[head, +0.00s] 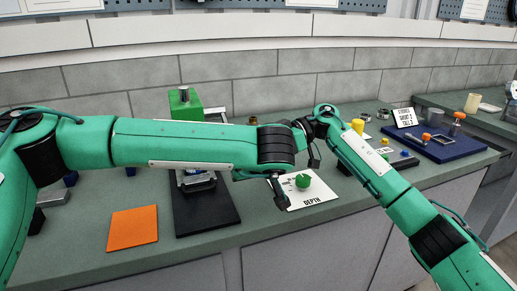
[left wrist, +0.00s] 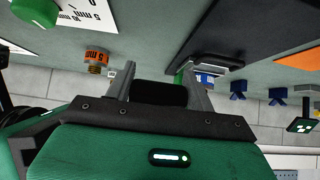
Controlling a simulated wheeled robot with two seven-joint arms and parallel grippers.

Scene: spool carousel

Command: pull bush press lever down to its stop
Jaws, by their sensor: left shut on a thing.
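The bush press has a green head (head: 186,103) and a dark base plate (head: 207,212); my left forearm crosses in front of its middle. In the left wrist view, two grey fingers of my left gripper (left wrist: 160,76) are shut on a dark lever grip (left wrist: 160,94) between them. In the head view the left gripper (head: 280,190) is small and dark, right of the press; the lever cannot be made out there. My right gripper (head: 314,153) hangs dark beside the left wrist, and its jaws are unclear.
A white depth card (head: 318,197) with a green knob (head: 303,181) lies close to the left gripper. An orange mat (head: 133,228) lies left of the press. A blue tray (head: 450,150) stands at the right. In the wrist view, an orange-topped bush (left wrist: 96,58) is nearby.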

